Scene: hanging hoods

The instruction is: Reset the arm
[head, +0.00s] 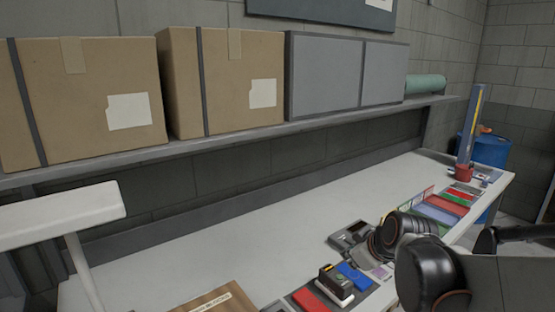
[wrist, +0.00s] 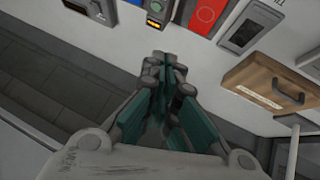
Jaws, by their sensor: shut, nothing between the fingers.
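My gripper (wrist: 170,62) shows in the wrist view with its teal-lined fingers together and nothing between them. It hangs beside the front edge of the white bench, over the grey floor. In the head view dark links of my arm are at the lower right, in front of the bench. The gripper's fingertips cannot be made out there.
The white bench (head: 230,225) carries a red block (head: 313,299), a blue block (head: 354,276), a small dark device (head: 335,283) and a brown case (head: 212,300), also in the wrist view (wrist: 262,88). A blue barrel (head: 490,150) stands far right.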

